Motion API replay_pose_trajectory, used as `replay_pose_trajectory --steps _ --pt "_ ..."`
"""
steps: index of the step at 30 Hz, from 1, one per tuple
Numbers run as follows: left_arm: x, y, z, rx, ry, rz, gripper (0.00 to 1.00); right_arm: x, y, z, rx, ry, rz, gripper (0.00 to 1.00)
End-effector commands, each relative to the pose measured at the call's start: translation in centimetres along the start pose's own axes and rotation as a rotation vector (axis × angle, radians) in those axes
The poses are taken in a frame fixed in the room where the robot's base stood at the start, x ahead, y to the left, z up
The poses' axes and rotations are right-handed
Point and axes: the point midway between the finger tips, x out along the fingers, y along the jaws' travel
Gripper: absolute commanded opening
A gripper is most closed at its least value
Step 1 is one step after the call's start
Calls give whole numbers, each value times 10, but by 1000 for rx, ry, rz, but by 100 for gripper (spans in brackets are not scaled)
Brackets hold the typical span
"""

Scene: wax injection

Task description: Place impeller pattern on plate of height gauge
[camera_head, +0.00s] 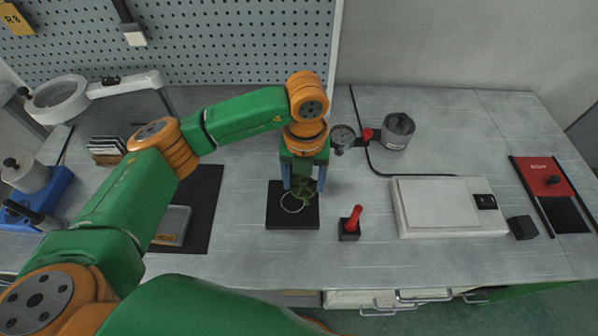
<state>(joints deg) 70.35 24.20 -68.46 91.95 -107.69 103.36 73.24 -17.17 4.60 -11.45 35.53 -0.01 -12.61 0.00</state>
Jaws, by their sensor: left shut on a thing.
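My left gripper (303,182) points down, its blue fingers shut on the green impeller pattern (305,189). The pattern is over a black square plate (308,221) marked with a white ring; whether it touches the plate I cannot tell. The pattern is partly hidden between the fingers. A round dial (342,134) with a red clamp (367,134) stands just behind and right of the gripper, near a grey cylinder (397,132); it looks like the height gauge. A separate plate beneath the dial cannot be made out. My right gripper is not in view.
A red-handled tool (351,222) in a black block stands right of the black plate. A white scale-like box (448,207) and a small black block (522,228) are farther right. A dark mat (205,194) with a grey box (173,226) lies left. Bare bench shows between them.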

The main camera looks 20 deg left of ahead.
Motion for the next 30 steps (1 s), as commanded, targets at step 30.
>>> replay_pose_trajectory --steps 30 --pt "98 21 13 -612 2 -3 7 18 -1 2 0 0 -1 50"
